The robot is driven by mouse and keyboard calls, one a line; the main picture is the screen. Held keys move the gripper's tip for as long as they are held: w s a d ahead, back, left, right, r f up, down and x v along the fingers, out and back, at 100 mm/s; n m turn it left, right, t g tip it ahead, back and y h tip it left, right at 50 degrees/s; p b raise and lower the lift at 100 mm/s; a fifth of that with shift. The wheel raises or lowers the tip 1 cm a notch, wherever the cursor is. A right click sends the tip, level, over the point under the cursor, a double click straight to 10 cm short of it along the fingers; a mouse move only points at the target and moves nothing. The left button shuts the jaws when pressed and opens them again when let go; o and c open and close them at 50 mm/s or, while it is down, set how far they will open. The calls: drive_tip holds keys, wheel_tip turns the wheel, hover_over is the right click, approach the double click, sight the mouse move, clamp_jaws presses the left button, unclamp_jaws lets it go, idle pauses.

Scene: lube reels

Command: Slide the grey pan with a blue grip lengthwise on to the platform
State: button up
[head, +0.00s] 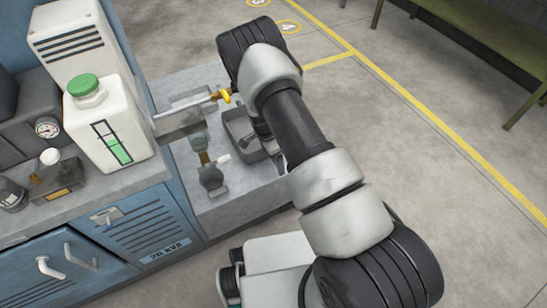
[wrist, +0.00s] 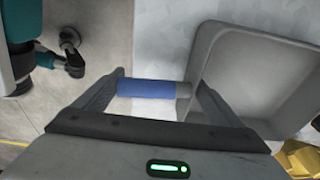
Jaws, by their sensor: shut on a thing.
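The grey pan (wrist: 262,75) is a deep, empty tray with a blue grip (wrist: 146,89) sticking out from its left side in the wrist view. In the head view the pan (head: 240,130) sits on a low pale grey platform (head: 235,205), partly hidden by my arm. The gripper and grip are hidden behind the arm there. The wrist view shows the platform's edge running under the grip.
A tool with a yellow tip (head: 225,96) and a dark fitting with a brown neck (head: 211,178) are left of the pan. A white jug with a green cap (head: 105,125) stands on the blue cabinet's top. Open floor (head: 440,190) lies to the right.

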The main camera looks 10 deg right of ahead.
drive_tip(key=shift+f, duration=0.45)
idle(0.5)
drive_tip(key=o, duration=1.2)
drive_tip(key=r+p, duration=0.1)
drive_tip(key=r, duration=0.4)
drive_tip(key=a+r+p, duration=0.1)
drive_tip(key=r+p, duration=0.1)
drive_tip(key=r, duration=0.4)
drive_tip(key=s+a+r+p, duration=0.1)
drive_tip(key=r, duration=0.5)
drive_tip(key=shift+a+r+p, duration=0.1)
drive_tip(key=shift+a+p, duration=0.1)
drive_tip(key=shift+p, duration=0.15)
drive_tip(key=shift+r, duration=0.15)
